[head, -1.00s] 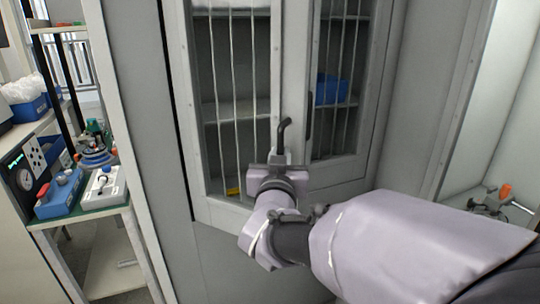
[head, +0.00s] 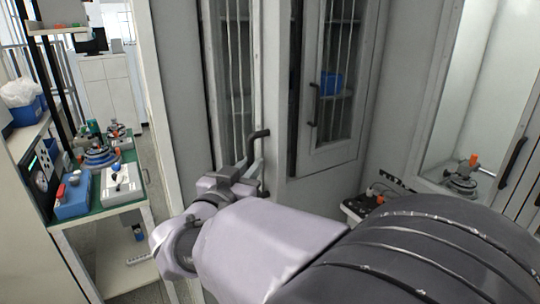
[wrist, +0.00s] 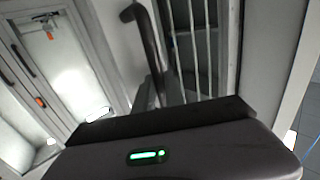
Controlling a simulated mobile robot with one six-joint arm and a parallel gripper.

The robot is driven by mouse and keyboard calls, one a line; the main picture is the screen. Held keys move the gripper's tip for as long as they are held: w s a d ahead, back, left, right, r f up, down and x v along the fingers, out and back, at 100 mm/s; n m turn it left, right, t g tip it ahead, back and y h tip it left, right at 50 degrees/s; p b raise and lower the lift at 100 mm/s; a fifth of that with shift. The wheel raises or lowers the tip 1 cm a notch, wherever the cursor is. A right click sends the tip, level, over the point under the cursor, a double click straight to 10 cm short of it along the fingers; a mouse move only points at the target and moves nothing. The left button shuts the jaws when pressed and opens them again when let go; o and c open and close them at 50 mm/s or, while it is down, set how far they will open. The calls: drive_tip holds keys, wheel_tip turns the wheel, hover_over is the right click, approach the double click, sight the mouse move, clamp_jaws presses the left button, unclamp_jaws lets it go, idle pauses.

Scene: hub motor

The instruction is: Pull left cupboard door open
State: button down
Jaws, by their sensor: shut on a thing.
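The left cupboard door (head: 216,75), grey with a barred glass pane, stands swung out from the cupboard, its pane seen at a steep angle. Its dark bent handle (head: 259,135) is near the door's free edge; it also shows in the wrist view (wrist: 147,35). My gripper (head: 250,172) is shut on the lower part of this handle, and the handle's upper end sticks out above it. The fingertips are partly hidden by the gripper body. The right cupboard door (head: 338,150) is shut, with its own dark handle (head: 314,105).
A blue bin (head: 331,83) shows behind the right door's pane. At the left stands a green-topped bench (head: 100,208) with a blue box and several devices. A dark device (head: 375,200) lies low at the right, near a lit alcove (head: 470,75).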

drive_tip(key=shift+s+a+r, duration=0.15)
drive_tip(key=shift+a+r, duration=0.05)
drive_tip(key=shift+a, duration=0.25)
drive_tip(key=c, duration=1.8)
unclamp_jaws()
drive_tip(key=o, duration=0.4)
drive_tip(key=shift+f, duration=0.1)
drive_tip(key=p+v, duration=0.2)
drive_tip(key=v, duration=1.5)
drive_tip(key=shift+a+p, duration=0.2)
drive_tip(key=shift+p, duration=0.15)
